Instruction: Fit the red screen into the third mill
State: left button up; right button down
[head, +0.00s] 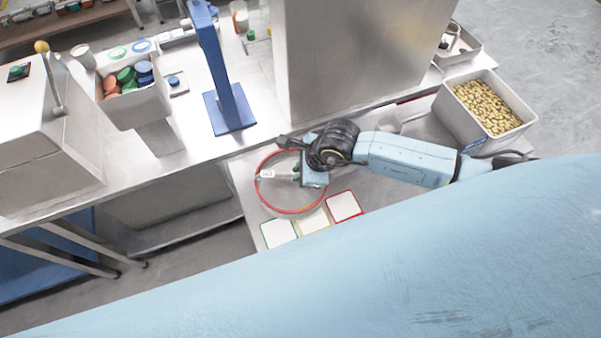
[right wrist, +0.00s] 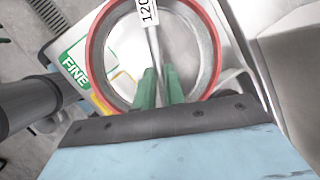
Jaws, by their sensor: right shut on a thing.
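The red screen (head: 290,212) is a round ring with a red rim, over the lower table section near the middle of the head view. It also fills the upper part of the right wrist view (right wrist: 96,50). A white label reading "120" (right wrist: 148,11) sits on a thin bar within the ring. My right gripper (head: 296,173) reaches in from the right, its green fingers (right wrist: 158,88) shut on that bar. I cannot tell whether the ring touches the table. I cannot tell which machine is the third mill. My left gripper is not in view.
Cards with green, yellow and red borders (head: 345,206) lie in front of the ring; one reads "FINE" (right wrist: 75,68). A blue stand (head: 230,110) and a tall grey cabinet (head: 350,60) stand behind. A bin of beans (head: 487,106) is right; a box of coloured lids (head: 130,82) is left.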

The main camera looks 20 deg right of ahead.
jog(key=shift+f, duration=1.35)
jog(key=c, duration=1.5)
grip_release()
jog(key=shift+f, duration=0.1)
